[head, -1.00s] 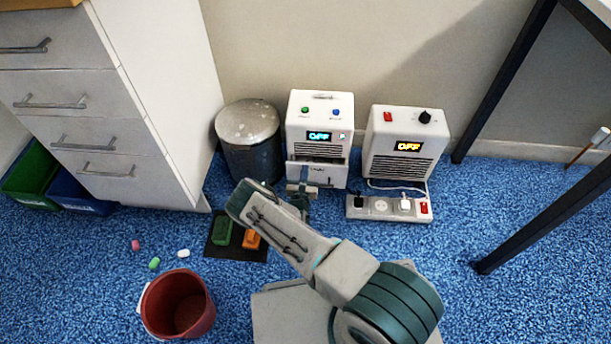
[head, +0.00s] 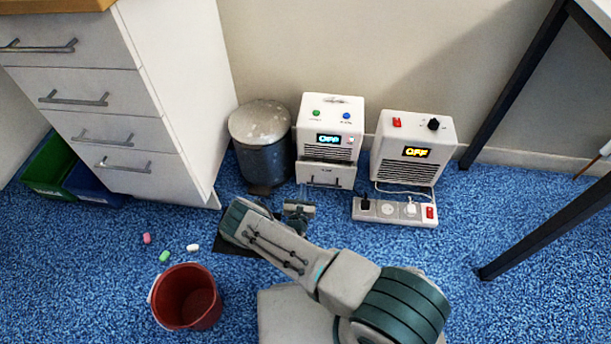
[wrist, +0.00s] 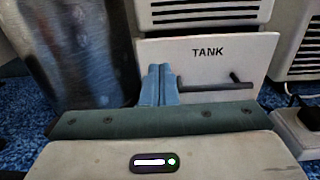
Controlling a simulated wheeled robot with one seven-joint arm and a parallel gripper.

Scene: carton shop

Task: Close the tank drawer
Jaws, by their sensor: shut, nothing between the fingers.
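The tank drawer (head: 318,174) is the low front of the left white machine (head: 330,128), with a dark bar handle. In the wrist view its front (wrist: 240,58) carries the word TANK and the handle (wrist: 222,86). My gripper (head: 299,206) is low in front of the drawer's left part. In the wrist view its blue fingertips (wrist: 160,84) are together and empty, overlapping the left end of the handle. Whether they touch the drawer is unclear.
A metal bin (head: 262,150) stands close on the left, and a second white machine (head: 411,148) on the right. A power strip (head: 394,210) with a cord lies before it. A red bucket (head: 186,297) and small coloured pieces (head: 164,256) are on the blue carpet.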

